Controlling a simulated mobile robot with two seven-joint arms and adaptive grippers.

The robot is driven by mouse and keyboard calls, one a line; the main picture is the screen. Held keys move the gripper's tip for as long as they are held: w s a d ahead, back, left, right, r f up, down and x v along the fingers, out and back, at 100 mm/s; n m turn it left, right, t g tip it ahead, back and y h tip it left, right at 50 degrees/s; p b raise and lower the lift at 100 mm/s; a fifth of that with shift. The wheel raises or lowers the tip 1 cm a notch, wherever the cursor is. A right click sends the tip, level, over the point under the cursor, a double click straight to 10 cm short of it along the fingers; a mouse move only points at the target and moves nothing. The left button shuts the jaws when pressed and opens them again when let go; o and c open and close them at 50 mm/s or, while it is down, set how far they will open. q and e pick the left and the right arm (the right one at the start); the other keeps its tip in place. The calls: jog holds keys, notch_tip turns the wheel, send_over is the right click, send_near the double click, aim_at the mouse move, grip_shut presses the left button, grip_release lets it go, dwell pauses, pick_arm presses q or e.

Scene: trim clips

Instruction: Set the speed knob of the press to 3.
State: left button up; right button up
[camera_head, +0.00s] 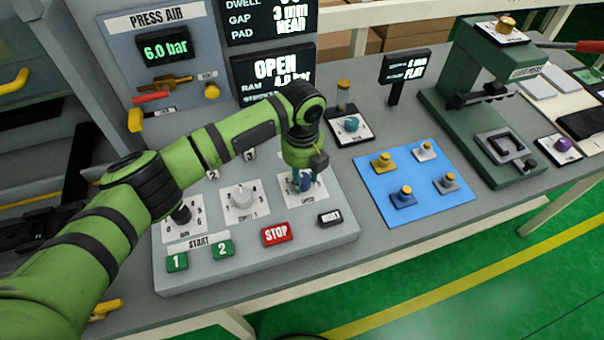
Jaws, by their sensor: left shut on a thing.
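The press's control panel (345,238) slopes up at the middle of the bench. Its speed knob (303,186) is blue and sits on a white plate lettered SPEED at the panel's right. My left gripper (303,180) reaches down over this knob and is shut on it. The arm and fingers hide part of the knob and its scale, so I cannot read its setting. My right gripper is not in view.
Below are a red STOP button (276,233), green START buttons (222,248) and a black button (329,219). A blue mat (425,200) with several clips lies right.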

aim_at(303, 180)
pick_arm(q)
jog(key=shift+s+f+m, duration=0.15)
jog(key=shift+s+m, duration=0.05)
jog(key=shift+m, duration=0.1)
jog(key=o, duration=1.1)
jog(key=shift+o, duration=0.2)
jog(key=shift+r, duration=0.2)
jog(key=shift+w+r, duration=0.1)
jog(key=shift+r, duration=0.1)
notch_tip(303, 180, up, 12)
jog(key=shift+f, duration=0.25)
jog(key=shift+d, duration=0.1)
